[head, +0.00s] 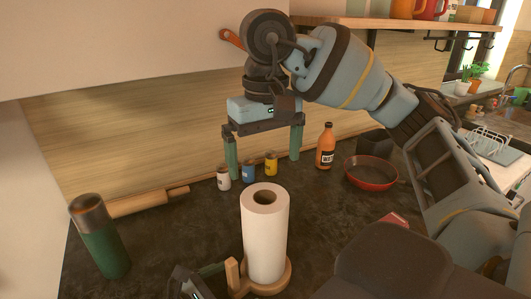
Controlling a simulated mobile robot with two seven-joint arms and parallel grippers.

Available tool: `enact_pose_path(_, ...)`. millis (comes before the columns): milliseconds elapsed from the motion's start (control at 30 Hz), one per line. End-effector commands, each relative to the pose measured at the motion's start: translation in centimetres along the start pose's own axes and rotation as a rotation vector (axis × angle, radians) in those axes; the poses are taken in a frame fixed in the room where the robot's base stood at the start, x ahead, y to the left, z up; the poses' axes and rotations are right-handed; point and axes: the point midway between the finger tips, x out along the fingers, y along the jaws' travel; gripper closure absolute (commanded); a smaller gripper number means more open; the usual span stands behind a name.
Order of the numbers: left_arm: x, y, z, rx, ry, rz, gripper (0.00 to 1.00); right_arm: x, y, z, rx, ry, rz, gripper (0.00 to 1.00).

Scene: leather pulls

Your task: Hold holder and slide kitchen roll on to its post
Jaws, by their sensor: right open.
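The white kitchen roll (264,238) stands upright in the front middle, with its dark core hole facing up. It appears to sit on the round wooden base of the holder (284,281). No post shows inside the core from here. A short wooden upright of the holder (232,275) stands left of the roll. My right gripper (264,167) is open and empty, pointing down above and behind the roll, apart from it. My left gripper (212,270) is partly in view at the bottom edge, close to the upright; its grip is unclear.
A green cylinder (104,245) stands at the left, near a wooden rolling pin (140,204). Behind are small white (223,178), blue (249,171) and yellow (271,164) jars, an orange bottle (325,147) and a red pan (370,174). A shelf (390,22) hangs above.

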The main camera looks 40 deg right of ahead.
Motion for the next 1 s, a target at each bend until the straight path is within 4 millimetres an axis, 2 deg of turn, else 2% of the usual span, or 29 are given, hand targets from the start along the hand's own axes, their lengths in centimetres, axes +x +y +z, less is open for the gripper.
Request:
enact_pose_path(33,-1.2,0.1,-0.1,0.002,0.002,0.003,0.0,0.0,0.0,0.0,0.0,0.0,0.0,0.0)
enact_pose_path(200,-4.5,0.1,-0.1,0.001,0.003,0.001,0.0,0.0,0.0,0.0,0.0,0.0,0.0,0.0)
enact_pose_path(400,-7.3,0.0,-0.1,-0.001,0.003,0.0,0.0,0.0,0.0,0.0,0.0,0.0,0.0,0.0)
enact_pose_path(600,-8.4,-0.1,-0.1,-0.001,0.002,-0.002,0.0,0.0,0.0,0.0,0.0,0.0,0.0,0.0)
enact_pose_path(1000,-8.4,0.0,-0.1,-0.001,0.002,-0.001,0.0,0.0,0.0,0.0,0.0,0.0,0.0,0.0)
